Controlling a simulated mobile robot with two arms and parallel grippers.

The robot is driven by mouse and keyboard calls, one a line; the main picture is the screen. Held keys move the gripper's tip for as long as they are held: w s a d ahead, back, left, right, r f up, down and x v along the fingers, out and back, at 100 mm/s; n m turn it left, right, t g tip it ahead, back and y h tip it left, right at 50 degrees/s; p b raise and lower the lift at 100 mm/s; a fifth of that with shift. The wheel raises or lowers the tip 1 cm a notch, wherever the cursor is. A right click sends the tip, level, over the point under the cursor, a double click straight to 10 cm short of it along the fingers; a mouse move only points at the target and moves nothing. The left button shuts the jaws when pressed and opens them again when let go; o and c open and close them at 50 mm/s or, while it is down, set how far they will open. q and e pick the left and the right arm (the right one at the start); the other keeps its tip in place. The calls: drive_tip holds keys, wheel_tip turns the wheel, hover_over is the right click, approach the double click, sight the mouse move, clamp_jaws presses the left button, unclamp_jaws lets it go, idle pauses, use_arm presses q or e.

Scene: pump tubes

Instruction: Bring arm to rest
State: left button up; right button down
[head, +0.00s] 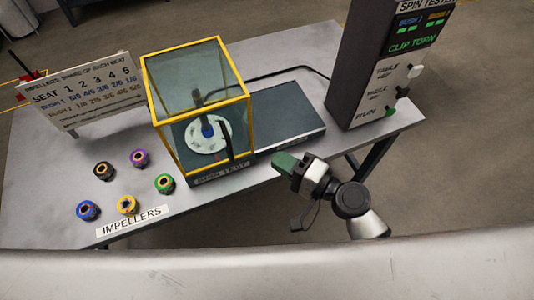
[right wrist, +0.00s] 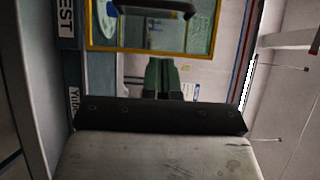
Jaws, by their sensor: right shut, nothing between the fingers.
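My right gripper (head: 280,163) has green fingertips and is in front of the grey table (head: 330,155), at the near edge beside the dark base plate. Its fingers are shut with nothing between them. In the right wrist view the green fingertips (right wrist: 163,74) sit together below a yellow-framed panel. My left gripper is in neither view.
A yellow-framed glass case (head: 195,75) holds a pale disc (head: 207,134) with a blue centre. Several coloured impellers (head: 127,204) lie at left by a label. A seat sign (head: 85,93) stands behind. The spin tester (head: 385,70) reads "CLIP TORN".

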drive_tip(key=s+d+f+n+g+h+p, duration=0.1)
drive_tip(key=s+d+f+h, duration=0.2)
drive_tip(key=f, duration=0.7)
drive_tip(key=s+d+f+g+h, duration=0.1)
drive_tip(key=d+f+h, duration=0.4)
drive_tip(key=f, duration=0.5)
drive_tip(key=s+d+f+n+g+h+p, duration=0.1)
drive_tip(key=s+d+f+g+h, duration=0.15)
drive_tip(key=d+f, duration=0.45)
use_arm(q)
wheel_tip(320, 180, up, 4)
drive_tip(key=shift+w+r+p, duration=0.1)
drive_tip(key=shift+p, duration=1.15)
use_arm(e)
drive_tip(key=s+d+f+n+g+h, duration=0.2)
drive_tip(key=s+f, duration=0.6)
drive_tip(key=s, duration=0.4)
drive_tip(key=s+d+f+n+g+h, duration=0.2)
drive_tip(key=s+f+n, duration=0.3)
drive_tip(key=s+f, duration=0.3)
drive_tip(key=s+g, duration=0.1)
drive_tip(key=s, duration=0.3)
drive_tip(key=shift+f+n, duration=0.3)
drive_tip(key=shift+f, duration=0.1)
